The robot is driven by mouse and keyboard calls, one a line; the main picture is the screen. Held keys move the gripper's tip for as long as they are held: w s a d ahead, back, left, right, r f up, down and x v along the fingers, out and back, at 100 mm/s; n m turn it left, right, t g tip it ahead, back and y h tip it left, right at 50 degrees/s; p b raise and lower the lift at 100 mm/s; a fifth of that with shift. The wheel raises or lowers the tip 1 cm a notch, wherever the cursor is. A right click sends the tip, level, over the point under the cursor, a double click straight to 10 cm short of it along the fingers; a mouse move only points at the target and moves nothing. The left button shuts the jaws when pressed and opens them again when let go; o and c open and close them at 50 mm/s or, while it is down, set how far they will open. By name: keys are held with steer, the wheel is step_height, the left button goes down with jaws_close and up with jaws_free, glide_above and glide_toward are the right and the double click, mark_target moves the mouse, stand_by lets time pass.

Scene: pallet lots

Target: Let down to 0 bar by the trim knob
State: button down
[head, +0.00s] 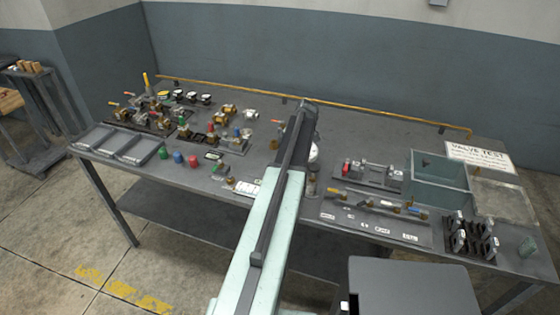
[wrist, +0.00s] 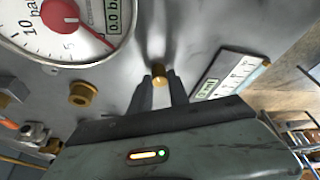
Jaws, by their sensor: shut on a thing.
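The trim knob (wrist: 159,74) is a small brass knob on a grey metal surface in the wrist view. My gripper (wrist: 157,84) is shut on it, one dark finger on each side. A round white gauge (wrist: 35,28) is at the upper left, partly cut off by the frame. Its red needle slants to the lower right, and its small green display (wrist: 118,14) appears to read 0.0 bar. In the head view, my arm hides the knob and most of the gauge (head: 315,152).
Beside the knob are a brass fitting (wrist: 82,93) and a white scale plate (wrist: 229,75). In the head view, the bench (head: 350,130) carries several valves, a teal bin (head: 438,182), grey trays (head: 135,148) and a valve test sign (head: 480,156).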

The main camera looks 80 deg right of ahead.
steer(key=n, duration=0.1)
steer(key=n+y, duration=0.1)
steer(key=n, duration=0.2)
steer(key=shift+s+d+n+g+y, duration=0.15)
steer(key=shift+d+n+g+y, duration=0.1)
steer(key=shift+n+g+y, duration=0.05)
steer(key=n+g+y, duration=0.1)
steer(key=n, duration=0.3)
steer(key=shift+n, duration=0.4)
steer(key=shift+g, duration=0.3)
steer(key=c, duration=1.3)
jaws_free()
steer(key=shift+o, duration=0.2)
steer(key=p+v, duration=0.7)
steer(key=shift+d+r, duration=0.2)
steer(key=shift+r, duration=0.15)
